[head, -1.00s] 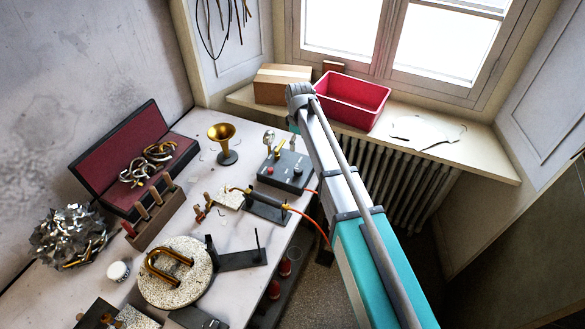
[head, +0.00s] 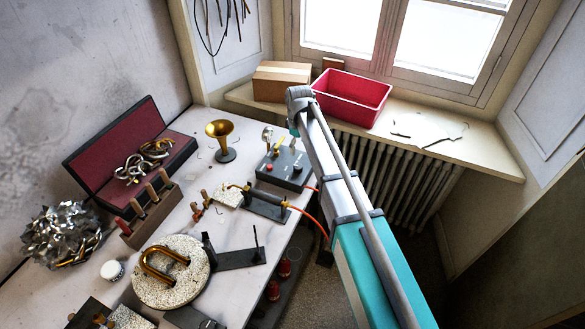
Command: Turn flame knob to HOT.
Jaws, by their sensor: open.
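A dark control box (head: 286,178) stands at the table's right edge, below the window sill. It has a red button (head: 270,167) and a small dark knob (head: 297,168) on top, with metal and yellow pieces at its back. The knob's markings and pointer are too small to read, and I cannot tell whether it is the flame knob. A brass torch (head: 262,193) with an orange hose (head: 310,220) lies on a black stand in front of the box. My arm reaches up past the box's right side; my gripper is not visible.
A brass horn bell (head: 221,131) stands left of the box. An open red-lined case (head: 108,155), a tool block (head: 152,218) and a round speckled slab (head: 165,296) fill the left table. A pink bin (head: 351,98) and a cardboard box (head: 281,82) sit on the sill.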

